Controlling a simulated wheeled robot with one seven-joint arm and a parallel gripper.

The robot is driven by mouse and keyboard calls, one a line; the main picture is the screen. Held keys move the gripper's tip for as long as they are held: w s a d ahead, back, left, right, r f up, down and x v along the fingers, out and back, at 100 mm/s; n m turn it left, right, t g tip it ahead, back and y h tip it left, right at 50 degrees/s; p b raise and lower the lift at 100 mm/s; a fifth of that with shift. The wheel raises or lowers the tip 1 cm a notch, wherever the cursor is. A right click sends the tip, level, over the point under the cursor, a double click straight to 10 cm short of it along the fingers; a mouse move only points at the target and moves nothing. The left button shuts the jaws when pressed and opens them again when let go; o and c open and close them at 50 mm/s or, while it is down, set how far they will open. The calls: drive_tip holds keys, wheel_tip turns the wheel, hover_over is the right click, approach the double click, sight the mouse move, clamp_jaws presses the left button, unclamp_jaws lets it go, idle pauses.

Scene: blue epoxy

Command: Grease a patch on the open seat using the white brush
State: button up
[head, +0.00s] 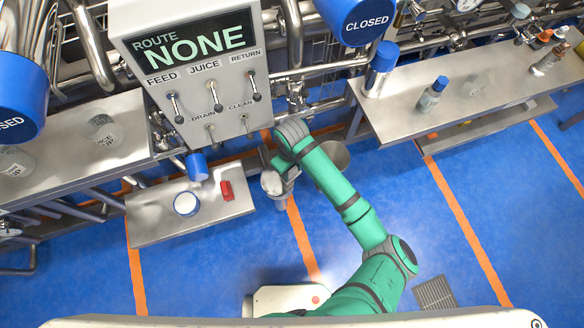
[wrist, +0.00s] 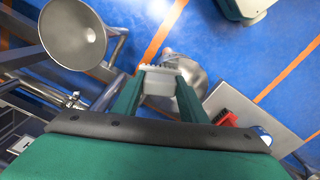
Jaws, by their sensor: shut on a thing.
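My gripper (wrist: 161,80) is shut on the white brush (wrist: 158,86), a pale block between the green fingers in the wrist view. The brush is in front of a shiny rounded metal part (wrist: 190,72); whether they touch I cannot tell. In the head view my gripper (head: 275,182) is below the grey control box, right of the small bench, with a pale shape at its end. A red brush (head: 227,190) lies on the bench, also in the wrist view (wrist: 225,118). A white-topped tub (head: 186,204) stands left of it. I cannot clearly identify the open seat.
The small steel bench (head: 155,226) is left of my gripper. A wide metal funnel-like vessel (head: 336,160) is close on the right of my gripper. The control box (head: 190,80) and pipes stand behind. Two blue covers read CLOSED. The blue floor (head: 220,265) in front is mostly clear.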

drive_tip(key=shift+s+a+f, duration=0.1)
drive_tip(key=shift+s+a, duration=0.1)
drive_tip(key=shift+a, duration=0.65)
drive_tip(key=shift+s+a, duration=0.15)
drive_tip(key=shift+a, duration=0.65)
drive_tip(key=shift+s, duration=0.15)
drive_tip(key=shift+s+a, duration=0.3)
drive_tip(key=shift+a, duration=0.55)
drive_tip(key=shift+s+a, duration=0.25)
drive_tip(key=shift+a, duration=0.6)
drive_tip(key=shift+s+a, duration=0.25)
drive_tip(key=shift+a, duration=0.55)
drive_tip(key=shift+s+a, duration=0.25)
drive_tip(key=shift+a, duration=0.5)
drive_tip(key=shift+s+d, duration=0.35)
drive_tip(key=shift+s, duration=0.3)
drive_tip(key=shift+w+d, duration=0.25)
drive_tip(key=shift+d, duration=0.55)
drive_tip(key=shift+w+d, duration=0.2)
drive_tip(key=shift+d, duration=0.6)
drive_tip(key=shift+w+d, duration=0.25)
drive_tip(key=shift+d, duration=0.45)
drive_tip(key=shift+w+d, duration=0.3)
drive_tip(key=shift+d, duration=0.35)
drive_tip(key=shift+w+d, duration=0.25)
drive_tip(key=shift+d, duration=0.45)
drive_tip(key=shift+w+d, duration=0.15)
drive_tip(key=shift+d, duration=0.5)
drive_tip(key=shift+w+d, duration=0.15)
drive_tip(key=shift+d, duration=0.45)
